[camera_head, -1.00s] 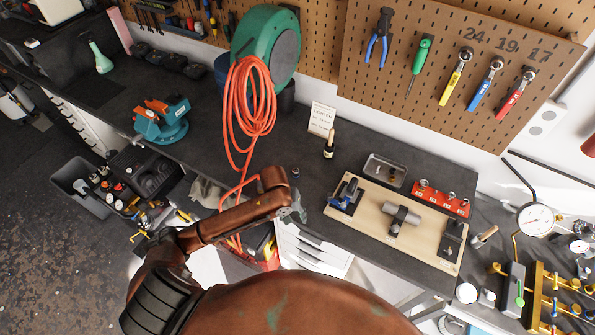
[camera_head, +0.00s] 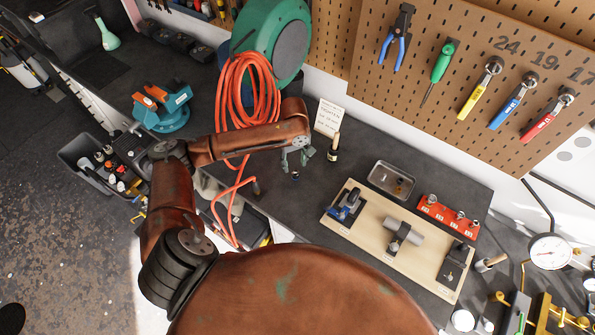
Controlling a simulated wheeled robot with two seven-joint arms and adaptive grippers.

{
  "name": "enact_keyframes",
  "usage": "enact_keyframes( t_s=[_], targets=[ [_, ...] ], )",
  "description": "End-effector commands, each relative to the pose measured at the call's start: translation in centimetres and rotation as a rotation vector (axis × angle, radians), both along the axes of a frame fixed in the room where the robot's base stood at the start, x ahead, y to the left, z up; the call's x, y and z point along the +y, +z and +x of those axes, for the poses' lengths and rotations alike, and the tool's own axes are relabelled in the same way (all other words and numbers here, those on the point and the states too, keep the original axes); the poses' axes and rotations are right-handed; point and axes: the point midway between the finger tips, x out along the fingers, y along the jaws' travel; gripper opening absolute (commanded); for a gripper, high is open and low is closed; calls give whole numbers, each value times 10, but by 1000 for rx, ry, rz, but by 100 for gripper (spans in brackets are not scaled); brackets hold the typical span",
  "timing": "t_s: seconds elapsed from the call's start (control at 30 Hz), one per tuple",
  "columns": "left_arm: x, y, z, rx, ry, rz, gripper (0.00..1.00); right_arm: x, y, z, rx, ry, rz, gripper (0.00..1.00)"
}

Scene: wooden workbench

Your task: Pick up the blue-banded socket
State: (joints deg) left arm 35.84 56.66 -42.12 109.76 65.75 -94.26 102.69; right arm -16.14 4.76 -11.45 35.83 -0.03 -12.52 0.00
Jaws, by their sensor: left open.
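A small dark socket with a hint of blue (camera_head: 295,176) stands on the dark bench, just below my left gripper in the picture; it is too small to make out its band clearly. My left gripper (camera_head: 297,158) is open and empty, with its fingers pointing down above and slightly behind this socket, apart from it as far as I can tell. My right gripper is not in view.
A dark bottle (camera_head: 332,153) and a note card (camera_head: 328,118) stand close to the right. An orange hose (camera_head: 248,95) hangs to the left. A wooden fixture board (camera_head: 378,235), metal tray (camera_head: 391,180) and red socket rail (camera_head: 447,216) lie further right.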

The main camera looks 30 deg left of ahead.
Motion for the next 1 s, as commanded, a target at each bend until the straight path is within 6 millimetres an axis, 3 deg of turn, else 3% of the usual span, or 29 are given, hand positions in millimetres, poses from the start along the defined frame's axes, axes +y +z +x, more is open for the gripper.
enact_keyframes(
  t_s=[0.2,0.3,0.5,0.73,1.0],
  targets=[
    [-5,-24,1,1,-13,0,42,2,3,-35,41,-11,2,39],
    [-4,-39,1,1,-13,0,42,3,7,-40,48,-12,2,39],
    [-3,-60,0,-1,-13,0,42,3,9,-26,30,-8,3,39],
    [-2,-62,0,-3,-13,0,42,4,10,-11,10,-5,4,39],
    [-2,-61,0,-3,-12,0,24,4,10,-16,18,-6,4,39]
  ],
)
